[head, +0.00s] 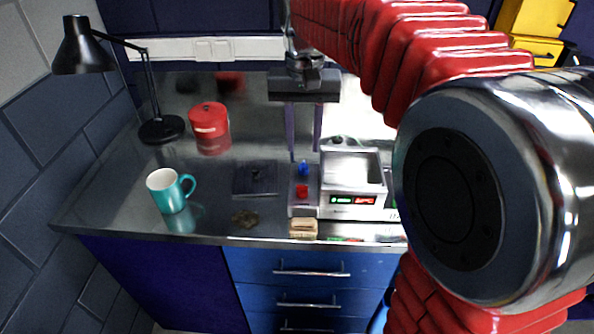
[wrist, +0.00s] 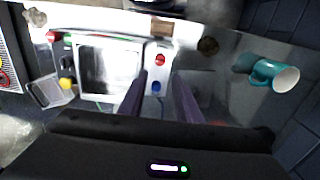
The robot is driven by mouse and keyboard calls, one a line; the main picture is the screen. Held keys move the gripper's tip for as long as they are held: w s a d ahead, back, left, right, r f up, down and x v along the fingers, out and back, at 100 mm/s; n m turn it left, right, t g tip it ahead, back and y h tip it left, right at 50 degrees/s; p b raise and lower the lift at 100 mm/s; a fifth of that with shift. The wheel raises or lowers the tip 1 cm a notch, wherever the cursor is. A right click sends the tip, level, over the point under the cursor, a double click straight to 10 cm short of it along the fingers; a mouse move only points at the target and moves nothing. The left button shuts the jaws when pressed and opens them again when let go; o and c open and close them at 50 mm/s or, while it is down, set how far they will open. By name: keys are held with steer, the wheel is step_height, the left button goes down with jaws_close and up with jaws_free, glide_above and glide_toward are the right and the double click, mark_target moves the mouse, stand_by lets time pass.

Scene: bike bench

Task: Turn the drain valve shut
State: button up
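A steel tank unit (head: 352,170) with a lit display stands on the bench. A narrow panel (head: 295,207) at its left side carries a blue knob (head: 303,168) at the back and a red knob (head: 302,191) in front. The frames do not show which one is the drain valve. In the wrist view the red knob (wrist: 160,60) and blue knob (wrist: 156,87) both show. My gripper (head: 304,148) points down above the panel, open and empty. In the wrist view my gripper (wrist: 158,78) has its fingers either side of the blue knob, seemingly above it.
A teal mug (head: 168,192), a red canister (head: 210,128) and a black lamp (head: 160,130) stand at the left. A dark flat plate (head: 256,179) lies left of the panel. A wooden block (head: 303,228) and a brownish round part (head: 245,218) lie near the front edge.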

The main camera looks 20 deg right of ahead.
mark_target(303, 186)
steer(key=shift+w, duration=0.1)
stand_by(0.3)
step_height(303, 186, down, 14)
steer(key=shift+r, duration=0.1)
stand_by(0.6)
steer(key=shift+c, duration=0.5)
steer(key=c, duration=0.6)
steer(key=shift+d, duration=0.2)
steer(key=shift+c, duration=0.4)
steer(key=shift+a, duration=0.1)
